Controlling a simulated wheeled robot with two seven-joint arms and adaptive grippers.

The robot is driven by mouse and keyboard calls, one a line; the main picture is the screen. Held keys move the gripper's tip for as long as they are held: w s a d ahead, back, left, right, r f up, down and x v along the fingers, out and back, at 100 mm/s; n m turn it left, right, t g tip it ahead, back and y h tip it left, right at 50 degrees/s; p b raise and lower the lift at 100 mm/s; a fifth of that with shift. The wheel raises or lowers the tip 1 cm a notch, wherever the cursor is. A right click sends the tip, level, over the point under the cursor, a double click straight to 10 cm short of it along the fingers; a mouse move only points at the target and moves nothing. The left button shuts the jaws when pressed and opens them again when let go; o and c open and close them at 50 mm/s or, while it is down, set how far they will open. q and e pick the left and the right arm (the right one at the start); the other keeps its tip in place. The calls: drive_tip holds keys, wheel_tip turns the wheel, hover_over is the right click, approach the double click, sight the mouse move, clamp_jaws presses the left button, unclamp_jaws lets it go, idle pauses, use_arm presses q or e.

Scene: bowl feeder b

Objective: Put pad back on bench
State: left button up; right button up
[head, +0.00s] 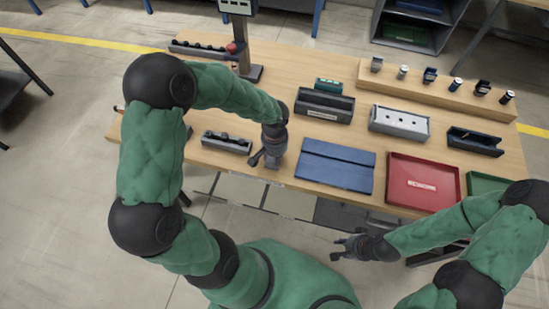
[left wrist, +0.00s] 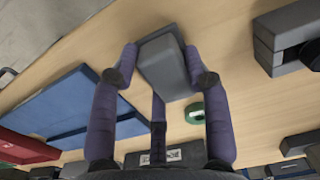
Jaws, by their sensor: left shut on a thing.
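My left gripper (head: 268,162) is low over the front edge of the wooden bench (head: 270,100), between a dark rack and a blue mat. It is shut on a grey block, which I take to be the pad. The pad (left wrist: 166,65) sits between the fingers in the left wrist view, with bench wood around it. Only a little of it shows under the fingers in the head view. I cannot tell whether it touches the bench. My right gripper (head: 340,249) is empty, in front of the bench and below its edge, with its fingers apart.
The folded blue mat (head: 335,166) lies right of my left gripper, then a red tray (head: 422,183). The dark rack (head: 227,142) stands to the left. Grey bins (head: 324,105) and a raised shelf of small parts (head: 435,85) stand behind. A green ring (left wrist: 195,113) lies near the pad.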

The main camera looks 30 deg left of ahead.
use_arm(q)
drive_tip(key=shift+f, duration=0.2)
drive_tip(key=o, duration=0.8)
drive_tip(key=shift+f, duration=0.1)
drive_tip(key=o, duration=0.5)
drive_tip(key=shift+c, duration=0.2)
drive_tip(key=shift+r, duration=0.2)
wheel_tip(320, 180, up, 12)
drive_tip(key=p, duration=0.2)
